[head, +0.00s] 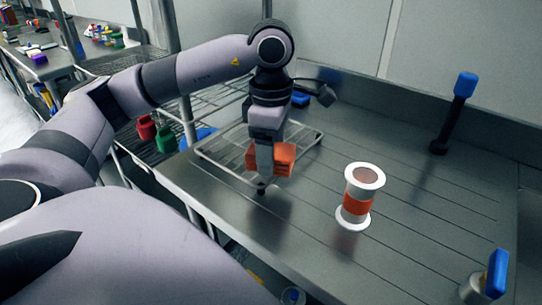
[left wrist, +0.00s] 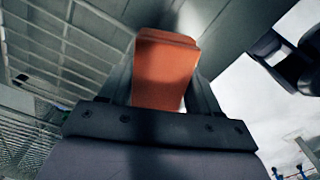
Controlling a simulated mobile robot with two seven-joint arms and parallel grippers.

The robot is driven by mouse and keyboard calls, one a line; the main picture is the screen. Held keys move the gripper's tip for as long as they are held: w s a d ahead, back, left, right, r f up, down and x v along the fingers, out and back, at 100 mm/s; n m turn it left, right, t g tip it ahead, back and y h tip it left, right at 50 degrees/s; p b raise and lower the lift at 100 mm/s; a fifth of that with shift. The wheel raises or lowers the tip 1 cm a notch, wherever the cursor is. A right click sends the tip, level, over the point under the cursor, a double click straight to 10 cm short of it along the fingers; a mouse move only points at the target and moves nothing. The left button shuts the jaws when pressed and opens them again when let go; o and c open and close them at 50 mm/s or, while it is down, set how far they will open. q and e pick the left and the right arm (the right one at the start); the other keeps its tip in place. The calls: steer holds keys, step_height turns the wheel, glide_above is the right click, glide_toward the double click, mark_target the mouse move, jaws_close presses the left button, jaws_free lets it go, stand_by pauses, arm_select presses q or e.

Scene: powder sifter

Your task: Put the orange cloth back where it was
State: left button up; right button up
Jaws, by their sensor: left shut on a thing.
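The orange cloth (head: 284,158) is a folded, stacked block. My left gripper (head: 264,184) is shut on it, pointing down over the wire rack (head: 226,163) on the steel table. In the left wrist view the orange cloth (left wrist: 164,72) sits between the two fingers of the left gripper (left wrist: 170,90). I cannot tell whether the cloth touches the rack or hangs just above it. My right gripper is not in view.
A white spool-shaped sifter (head: 357,197) with an orange band stands on the table to the right. A blue-topped black post (head: 455,110) stands at the back right, and a blue-handled tap (head: 496,273) at the front right. The grooved table between them is clear.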

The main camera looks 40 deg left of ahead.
arm_select(q)
step_height(320, 180, down, 2)
steer(key=shift+f, duration=0.2)
steer(key=shift+f, duration=0.1)
steer(key=o, duration=0.9)
steer(key=shift+o, duration=0.2)
